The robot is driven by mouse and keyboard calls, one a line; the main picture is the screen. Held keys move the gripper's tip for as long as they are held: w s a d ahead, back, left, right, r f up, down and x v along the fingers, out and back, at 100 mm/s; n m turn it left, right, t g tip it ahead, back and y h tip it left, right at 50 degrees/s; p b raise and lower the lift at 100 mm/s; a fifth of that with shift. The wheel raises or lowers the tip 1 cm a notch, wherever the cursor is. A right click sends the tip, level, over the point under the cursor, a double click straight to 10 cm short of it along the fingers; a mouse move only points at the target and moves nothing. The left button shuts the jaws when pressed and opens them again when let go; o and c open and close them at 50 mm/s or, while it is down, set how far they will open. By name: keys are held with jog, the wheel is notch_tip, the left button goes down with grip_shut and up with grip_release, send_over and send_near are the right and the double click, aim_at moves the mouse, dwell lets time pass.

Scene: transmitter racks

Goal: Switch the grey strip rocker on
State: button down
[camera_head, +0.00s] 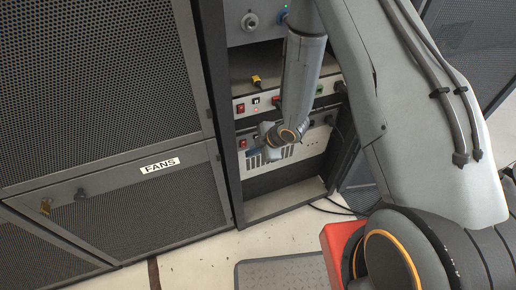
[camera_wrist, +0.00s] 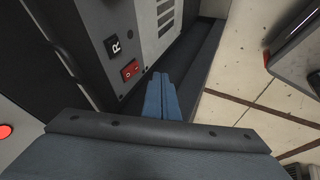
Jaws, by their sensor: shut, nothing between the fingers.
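In the wrist view a red rocker (camera_wrist: 130,70) sits on a grey panel strip (camera_wrist: 122,22), beside a black label tile marked R (camera_wrist: 114,46). Which way the rocker is tipped is too small to tell. In the head view a small red rocker (camera_head: 243,143) shows at the left end of the lower grey unit. My gripper (camera_wrist: 163,80) is shut and empty, its blue fingers together. The fingertips appear just beside the rocker in the wrist view, and I cannot tell whether they touch the panel. In the head view my wrist partly hides the lower unit.
A lit red lamp (camera_wrist: 5,131) shows at the wrist view's left edge. Left stands a mesh door labelled FANS (camera_head: 160,165). Black cables (camera_head: 335,208) lie by the rack's foot.

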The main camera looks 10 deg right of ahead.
aim_at(242, 146)
jog(key=w, duration=0.1)
jog(key=w+a, duration=0.1)
jog(key=w, duration=0.1)
jog(key=shift+w, duration=0.2)
jog(key=shift+w+f, duration=0.2)
jog(key=shift+w, duration=0.05)
jog(key=shift+r, duration=0.2)
jog(key=shift+r+p, duration=0.7)
